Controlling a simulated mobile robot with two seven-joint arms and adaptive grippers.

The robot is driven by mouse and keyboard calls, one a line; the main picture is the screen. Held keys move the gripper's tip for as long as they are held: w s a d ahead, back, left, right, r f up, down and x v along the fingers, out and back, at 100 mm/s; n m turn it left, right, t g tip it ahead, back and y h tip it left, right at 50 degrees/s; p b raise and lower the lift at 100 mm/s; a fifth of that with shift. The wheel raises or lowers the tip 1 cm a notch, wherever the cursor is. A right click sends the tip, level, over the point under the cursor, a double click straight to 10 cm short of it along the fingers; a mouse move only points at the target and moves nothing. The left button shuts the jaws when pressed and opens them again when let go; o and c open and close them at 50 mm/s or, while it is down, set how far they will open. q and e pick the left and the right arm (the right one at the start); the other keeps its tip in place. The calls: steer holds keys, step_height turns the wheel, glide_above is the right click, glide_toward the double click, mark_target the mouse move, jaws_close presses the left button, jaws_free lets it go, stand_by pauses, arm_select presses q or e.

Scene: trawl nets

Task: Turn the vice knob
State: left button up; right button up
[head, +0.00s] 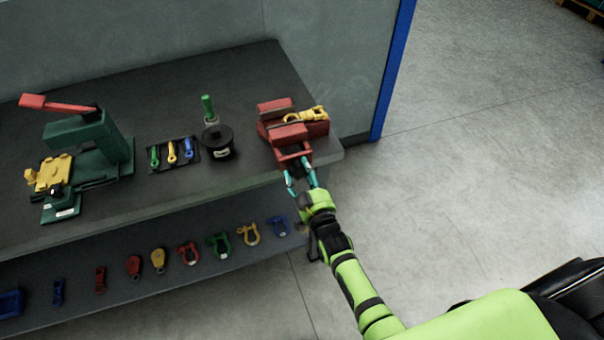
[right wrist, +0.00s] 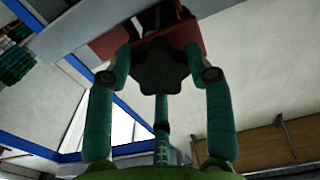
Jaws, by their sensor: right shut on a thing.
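The red vice (head: 290,130) stands at the right front corner of the grey workbench top, with a yellow shackle-like part (head: 307,115) at its jaws. My right gripper (head: 301,181) is at the front of the vice, just past the bench edge. In the right wrist view the dark, lobed vice knob (right wrist: 160,70) sits between the teal fingers of my right gripper (right wrist: 162,80), which are closed around it. The red vice body (right wrist: 140,42) shows behind the knob. In the head view the knob is mostly hidden by the fingers. My left gripper is not in view.
On the bench top are a green press with a red lever (head: 95,140), a tray of small coloured tools (head: 173,154) and a black spool-like pot (head: 217,141). Several coloured shackles (head: 220,245) lie on the lower shelf. The floor to the right is clear.

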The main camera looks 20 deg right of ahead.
steer(key=n, duration=0.4)
steer(key=shift+w+r+n, duration=0.2)
steer(key=shift+n, duration=0.1)
steer(key=n+b, duration=0.1)
steer(key=n, duration=0.3)
steer(key=shift+d+n+b, duration=0.1)
steer(key=shift+n+b, duration=0.2)
steer(key=n+b, duration=0.1)
steer(key=n, duration=0.3)
steer(key=shift+n+b, duration=0.3)
steer(key=n+b, duration=0.1)
steer(key=n, duration=0.3)
steer(key=shift+r+n+b, duration=0.15)
steer(key=shift+n+b, duration=0.25)
